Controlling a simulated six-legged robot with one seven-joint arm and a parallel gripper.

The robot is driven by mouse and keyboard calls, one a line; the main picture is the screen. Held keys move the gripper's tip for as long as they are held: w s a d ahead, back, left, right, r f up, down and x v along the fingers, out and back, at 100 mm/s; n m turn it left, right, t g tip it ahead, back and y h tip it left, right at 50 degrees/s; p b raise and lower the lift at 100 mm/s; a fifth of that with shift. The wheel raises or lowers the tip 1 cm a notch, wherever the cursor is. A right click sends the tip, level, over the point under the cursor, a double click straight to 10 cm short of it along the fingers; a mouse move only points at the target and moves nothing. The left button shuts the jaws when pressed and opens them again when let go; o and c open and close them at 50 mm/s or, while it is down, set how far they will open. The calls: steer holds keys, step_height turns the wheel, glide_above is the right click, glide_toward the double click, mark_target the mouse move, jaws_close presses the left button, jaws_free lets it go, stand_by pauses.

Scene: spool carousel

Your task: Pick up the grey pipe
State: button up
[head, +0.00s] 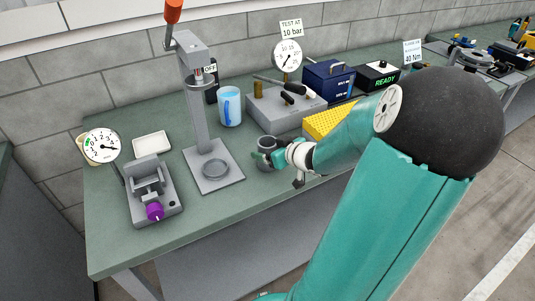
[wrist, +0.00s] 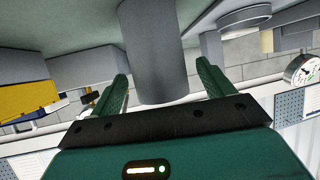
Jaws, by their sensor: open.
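The grey pipe (head: 266,146) stands on the green bench, right of the press base, in the head view. In the wrist view the grey pipe (wrist: 153,45) appears as a plain grey cylinder between the two green fingers. My gripper (head: 272,156) is at the pipe, reaching in from the right. In the wrist view my gripper (wrist: 163,75) is open, one finger on each side of the pipe, with visible gaps at both sides. The wrist view is roughly upside down. Part of the pipe is hidden by my gripper in the head view.
A grey fixture block (head: 265,113) and a yellow block (head: 325,120) stand close by. A vise (head: 150,190) with a purple knob is at left.

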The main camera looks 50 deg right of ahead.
steer(key=shift+x, duration=0.85)
steer(key=c, duration=1.1)
steer(key=shift+r, duration=0.15)
